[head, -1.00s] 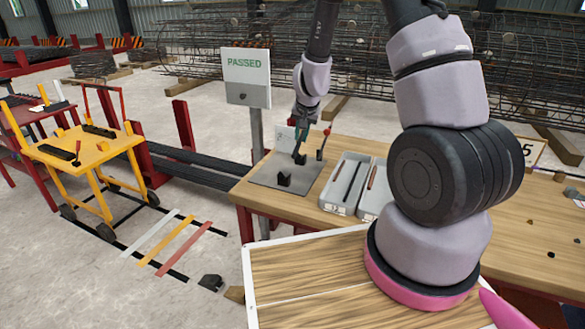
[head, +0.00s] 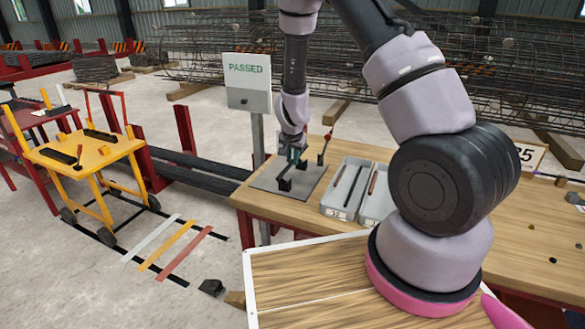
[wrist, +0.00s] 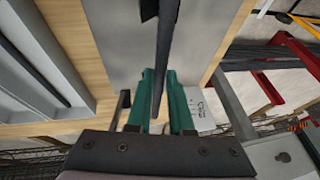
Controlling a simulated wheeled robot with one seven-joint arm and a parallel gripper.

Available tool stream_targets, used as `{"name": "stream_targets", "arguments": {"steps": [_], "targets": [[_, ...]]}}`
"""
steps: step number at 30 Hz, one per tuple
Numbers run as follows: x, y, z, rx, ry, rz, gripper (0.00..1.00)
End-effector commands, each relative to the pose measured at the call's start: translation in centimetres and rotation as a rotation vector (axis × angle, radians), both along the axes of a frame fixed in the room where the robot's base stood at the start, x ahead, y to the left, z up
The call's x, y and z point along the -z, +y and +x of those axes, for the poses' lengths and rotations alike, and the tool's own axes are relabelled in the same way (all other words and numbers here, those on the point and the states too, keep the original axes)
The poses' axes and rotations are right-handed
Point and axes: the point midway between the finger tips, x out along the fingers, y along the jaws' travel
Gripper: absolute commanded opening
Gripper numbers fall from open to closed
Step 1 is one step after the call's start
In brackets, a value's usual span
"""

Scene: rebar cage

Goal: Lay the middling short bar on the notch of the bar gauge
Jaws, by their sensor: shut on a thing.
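My gripper (head: 294,155), with green fingers that also show in the wrist view (wrist: 166,105), is shut on a dark bar (wrist: 163,65). In the wrist view the bar runs from between the fingers up to the top edge. The black bar gauge (head: 285,185) stands on a grey plate (head: 262,181) on the wooden table. My gripper is just above and behind the gauge in the head view. Dark gauge parts (wrist: 148,9) show beside the bar at the top of the wrist view. I cannot tell whether the bar touches the notch.
A small red-topped upright (head: 324,148) stands at the plate's back. A PASSED sign (head: 246,82) on a post stands left of the table.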

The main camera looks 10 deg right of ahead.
Motion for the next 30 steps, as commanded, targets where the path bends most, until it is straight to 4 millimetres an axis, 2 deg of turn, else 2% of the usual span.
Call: {"name": "stream_targets", "arguments": {"steps": [3,6,17,18,20,30], "targets": [[2.0,-0.2,0.0,0.003,0.002,-0.001,0.0],[3.1,-0.1,0.0,0.002,0.0,0.0,0.0],[3.5,0.0,0.0,0.0,0.0,0.0,0.0],[3.6,0.0,0.0,0.0,0.0,0.0,0.27],[3.6,0.0,0.0,0.0,0.0,0.0,0.49],[3.4,0.0,0.0,0.0,0.0,0.0,0.49]]}}
